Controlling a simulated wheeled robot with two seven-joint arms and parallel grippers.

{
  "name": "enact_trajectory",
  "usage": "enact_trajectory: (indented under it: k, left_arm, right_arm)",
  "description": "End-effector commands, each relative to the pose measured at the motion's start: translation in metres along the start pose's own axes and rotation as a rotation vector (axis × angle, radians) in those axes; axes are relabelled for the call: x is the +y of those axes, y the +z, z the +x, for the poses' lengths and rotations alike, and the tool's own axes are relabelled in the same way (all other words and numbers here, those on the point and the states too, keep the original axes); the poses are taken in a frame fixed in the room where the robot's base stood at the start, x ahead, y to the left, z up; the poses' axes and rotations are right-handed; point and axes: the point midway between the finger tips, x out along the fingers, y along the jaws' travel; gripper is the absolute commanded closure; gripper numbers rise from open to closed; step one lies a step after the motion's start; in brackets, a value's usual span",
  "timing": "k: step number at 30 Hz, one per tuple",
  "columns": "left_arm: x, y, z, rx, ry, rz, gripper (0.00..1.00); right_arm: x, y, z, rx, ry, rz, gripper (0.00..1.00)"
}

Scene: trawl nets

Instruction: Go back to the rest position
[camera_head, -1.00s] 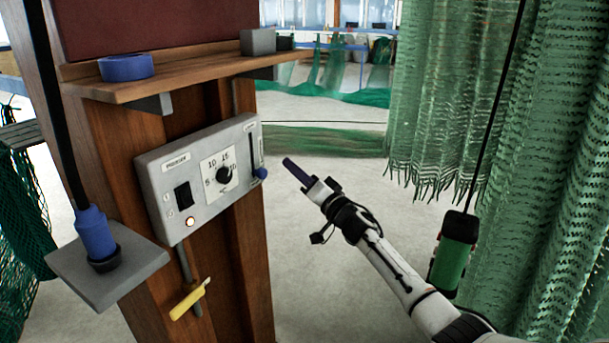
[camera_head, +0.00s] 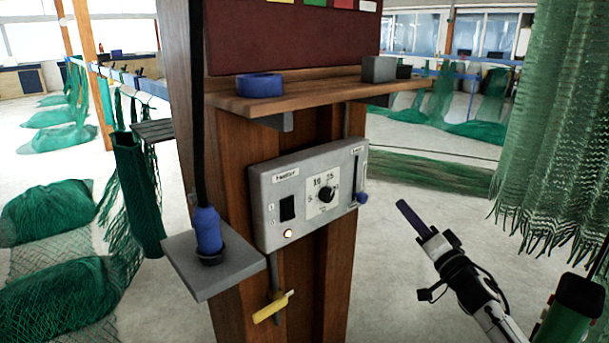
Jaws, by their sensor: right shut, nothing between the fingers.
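My right gripper (camera_head: 415,220) is in the right part of the head view, in front of open floor. It is shut and empty, and it points up and to the left. It is apart from the grey control box (camera_head: 310,190) on the wooden post to its left. The box has a black switch, a dial, a lit lamp and a slider with a blue knob (camera_head: 361,198). My left gripper is not in view.
A wooden shelf (camera_head: 320,95) holds a blue tape roll (camera_head: 260,86) and a grey block (camera_head: 379,69). A blue plug (camera_head: 208,230) stands on a grey bracket. A yellow-handled valve (camera_head: 272,308) is below the box. Green nets (camera_head: 560,120) hang at right.

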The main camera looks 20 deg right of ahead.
Motion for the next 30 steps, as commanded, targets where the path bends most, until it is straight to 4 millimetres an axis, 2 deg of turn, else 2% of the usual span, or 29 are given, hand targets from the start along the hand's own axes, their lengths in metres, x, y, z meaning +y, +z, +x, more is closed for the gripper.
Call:
enact_trajectory:
  k: [2, 4, 5, 8, 11, 12, 14, 15, 17, 21, 24, 27, 30]
  left_arm:
    - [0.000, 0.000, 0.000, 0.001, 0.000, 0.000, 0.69]
    - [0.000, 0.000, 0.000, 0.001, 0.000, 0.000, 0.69]
    - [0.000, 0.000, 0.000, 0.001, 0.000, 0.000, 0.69]
    - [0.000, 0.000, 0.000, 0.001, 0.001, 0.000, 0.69]
    - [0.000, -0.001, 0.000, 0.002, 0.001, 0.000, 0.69]
    - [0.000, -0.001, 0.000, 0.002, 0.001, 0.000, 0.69]
    - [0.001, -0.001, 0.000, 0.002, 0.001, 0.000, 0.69]
    - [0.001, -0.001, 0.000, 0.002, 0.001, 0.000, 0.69]
    - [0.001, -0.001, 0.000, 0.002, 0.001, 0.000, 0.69]
    - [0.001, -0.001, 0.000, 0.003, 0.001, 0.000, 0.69]
    - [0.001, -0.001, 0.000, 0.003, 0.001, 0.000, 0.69]
    - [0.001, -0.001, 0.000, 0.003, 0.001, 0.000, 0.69]
    - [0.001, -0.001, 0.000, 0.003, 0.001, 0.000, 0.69]
  right_arm:
    - [0.002, 0.005, -0.002, -0.005, 0.006, -0.006, 1.00]
    - [0.007, 0.020, -0.010, -0.018, 0.027, -0.025, 1.00]
    - [0.011, 0.030, -0.016, -0.029, 0.041, -0.041, 1.00]
    - [0.025, 0.077, -0.045, -0.084, 0.107, -0.119, 1.00]
    - [0.041, 0.136, -0.090, -0.174, 0.191, -0.222, 1.00]
    - [0.045, 0.159, -0.110, -0.218, 0.223, -0.265, 1.00]
    - [0.050, 0.192, -0.142, -0.288, 0.264, -0.327, 1.00]
    - [0.052, 0.213, -0.164, -0.341, 0.290, -0.367, 1.00]
    - [0.052, 0.243, -0.198, -0.423, 0.320, -0.424, 1.00]
    - [0.043, 0.307, -0.283, -0.639, 0.358, -0.542, 1.00]
    - [0.029, 0.341, -0.339, -0.788, 0.353, -0.607, 1.00]
    - [0.013, 0.364, -0.382, -0.907, 0.330, -0.651, 1.00]
    - [0.000, 0.378, -0.409, -0.987, 0.304, -0.679, 1.00]
